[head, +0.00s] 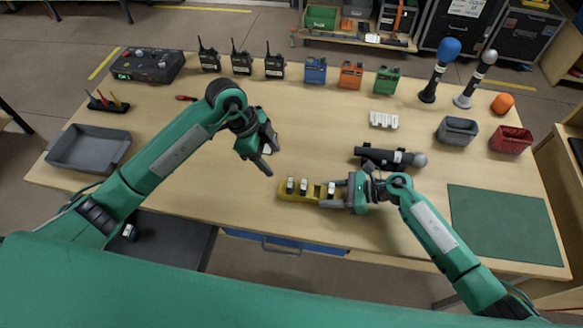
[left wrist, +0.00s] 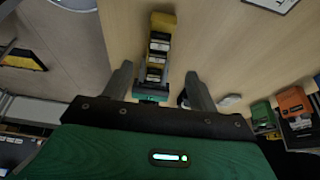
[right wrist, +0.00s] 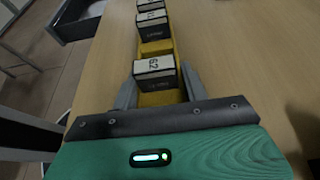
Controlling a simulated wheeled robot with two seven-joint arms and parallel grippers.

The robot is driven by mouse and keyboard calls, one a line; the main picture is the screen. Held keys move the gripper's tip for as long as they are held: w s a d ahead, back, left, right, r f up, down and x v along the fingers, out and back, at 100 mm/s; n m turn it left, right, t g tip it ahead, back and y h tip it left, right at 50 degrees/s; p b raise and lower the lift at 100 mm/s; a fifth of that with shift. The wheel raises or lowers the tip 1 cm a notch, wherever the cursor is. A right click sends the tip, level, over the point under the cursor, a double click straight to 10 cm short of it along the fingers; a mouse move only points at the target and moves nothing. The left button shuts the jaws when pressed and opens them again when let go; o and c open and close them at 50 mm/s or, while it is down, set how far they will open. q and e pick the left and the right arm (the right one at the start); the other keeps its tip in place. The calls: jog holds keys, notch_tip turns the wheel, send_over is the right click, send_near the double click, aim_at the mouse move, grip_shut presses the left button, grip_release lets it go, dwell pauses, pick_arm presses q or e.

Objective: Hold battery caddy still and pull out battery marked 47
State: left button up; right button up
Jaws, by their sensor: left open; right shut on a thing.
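The yellow battery caddy (head: 316,199) lies near the table's front edge. It holds three black batteries with white labels; an empty slot shows between the nearest one and the other two in the right wrist view. The nearest battery (right wrist: 154,72) seems to read 52. The farther labels, one on the middle battery (right wrist: 153,22), are too small to read surely, so I cannot tell which is 47. My right gripper (head: 347,190) is shut on the caddy's right end, fingers along its sides. My left gripper (head: 268,160) is open and empty, above and left of the caddy.
A dark microphone (head: 390,157) lies behind my right gripper, and a white slotted block (head: 384,120) stands farther back. Several radios (head: 241,60) and coloured packs (head: 350,74) line the back. A grey tray (head: 90,148) is at left, a green mat (head: 503,224) at right. Bare table lies left of the caddy.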

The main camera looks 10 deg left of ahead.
aim_at(289, 182)
pick_arm(q)
jog(key=x, duration=1.1)
jog(key=shift+f, duration=0.2)
jog(key=shift+r, duration=0.1)
jog(key=c, duration=1.2)
